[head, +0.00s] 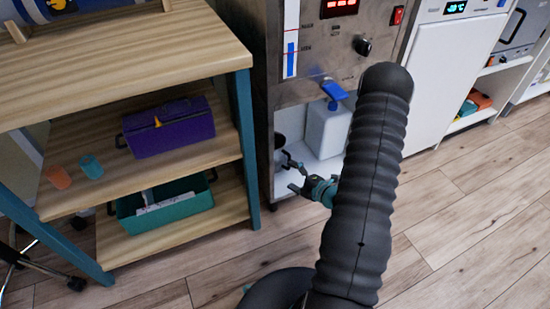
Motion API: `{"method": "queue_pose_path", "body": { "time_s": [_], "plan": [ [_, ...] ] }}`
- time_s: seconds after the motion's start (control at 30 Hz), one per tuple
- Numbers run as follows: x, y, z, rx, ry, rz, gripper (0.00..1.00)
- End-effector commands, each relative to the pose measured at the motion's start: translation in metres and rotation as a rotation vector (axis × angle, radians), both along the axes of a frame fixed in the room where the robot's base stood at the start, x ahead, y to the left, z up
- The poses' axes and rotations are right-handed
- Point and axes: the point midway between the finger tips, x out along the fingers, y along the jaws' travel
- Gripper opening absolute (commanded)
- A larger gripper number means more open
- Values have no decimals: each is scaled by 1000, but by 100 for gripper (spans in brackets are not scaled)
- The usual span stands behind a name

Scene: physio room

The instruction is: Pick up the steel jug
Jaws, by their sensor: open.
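My gripper (290,172) is open, with its fingers pointing left at the front of a low open compartment in a steel cabinet. Just above and behind the fingers, a small dark rounded thing (280,145) shows at the compartment's left side. It may be the steel jug, but it is mostly hidden by the cabinet's side and I cannot tell for sure. No gap or contact between it and the fingers can be made out. My arm covers the right part of the compartment.
A white bottle with a blue pump (328,128) stands in the compartment, right of the dark thing. The steel cabinet (318,62) has a control panel above. A wooden shelf unit (110,62) stands left, holding a purple toolbox (170,130) and a green crate (128,222). Floor lies open at right.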

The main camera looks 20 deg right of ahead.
Motion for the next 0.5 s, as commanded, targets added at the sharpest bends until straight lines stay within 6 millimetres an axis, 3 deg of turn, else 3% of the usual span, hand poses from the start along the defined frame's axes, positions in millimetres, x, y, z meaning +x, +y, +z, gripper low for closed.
{"method": "queue_pose_path", "body": {
  "time_s": [0.23,0.37,0.5],
  "plan": [
    [11,-43,-4,290,46,-275,86],
    [15,-51,-5,350,48,-324,86],
    [32,-50,-9,358,47,-329,86]
  ]
}}
